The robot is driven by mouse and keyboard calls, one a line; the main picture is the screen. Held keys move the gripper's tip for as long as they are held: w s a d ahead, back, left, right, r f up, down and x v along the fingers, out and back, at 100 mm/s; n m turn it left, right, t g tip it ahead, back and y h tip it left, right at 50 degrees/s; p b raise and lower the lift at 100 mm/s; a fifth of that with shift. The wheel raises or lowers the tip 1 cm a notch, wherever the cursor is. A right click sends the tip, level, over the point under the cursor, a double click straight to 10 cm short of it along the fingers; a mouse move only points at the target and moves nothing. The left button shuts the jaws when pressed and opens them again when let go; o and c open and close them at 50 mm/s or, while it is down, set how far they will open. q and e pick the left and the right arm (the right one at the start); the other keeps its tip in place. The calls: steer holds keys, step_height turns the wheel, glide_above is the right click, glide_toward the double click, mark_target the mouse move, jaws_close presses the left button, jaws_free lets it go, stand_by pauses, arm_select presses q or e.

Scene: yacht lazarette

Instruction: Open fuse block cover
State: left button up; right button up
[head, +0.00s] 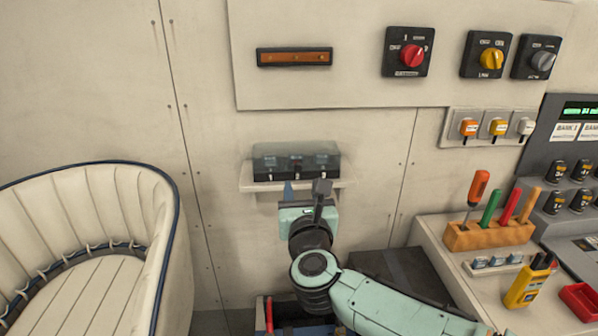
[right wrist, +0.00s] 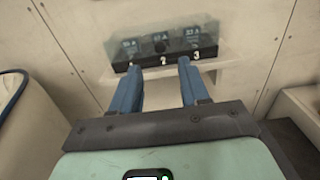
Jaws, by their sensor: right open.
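The fuse block (head: 296,172) is a dark strip with several numbered positions, standing on a small cream wall shelf. Its clear, smoky cover (head: 296,151) sits over it and looks closed. In the right wrist view, blue fuses with printed ratings show through the cover (right wrist: 160,44), above the block's black numbered front (right wrist: 180,58). My right gripper (head: 303,190) is just below and in front of the shelf. Its two blue fingers also show in the right wrist view (right wrist: 160,66), spread apart with nothing between them, pointing at the block's front. My left gripper is not in view.
The shelf (head: 245,184) juts out under the block. A switch panel (head: 350,90) with rotary knobs is above. A cream seat (head: 90,225) stands at left. At right, a counter carries an orange tool holder (head: 490,236) and a yellow meter (head: 527,286).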

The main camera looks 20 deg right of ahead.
mark_target(298, 168)
steer(key=w, duration=0.3)
steer(key=w+d+p, duration=0.1)
steer(key=w, duration=0.2)
steer(key=shift+w+d, duration=0.1)
steer(key=shift+d, duration=0.05)
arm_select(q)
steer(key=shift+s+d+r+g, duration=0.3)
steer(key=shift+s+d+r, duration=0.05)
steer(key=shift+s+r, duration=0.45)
arm_select(e)
steer(key=shift+w+d, duration=0.1)
steer(key=shift+w, duration=0.55)
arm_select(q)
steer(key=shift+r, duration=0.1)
arm_select(e)
jaws_close()
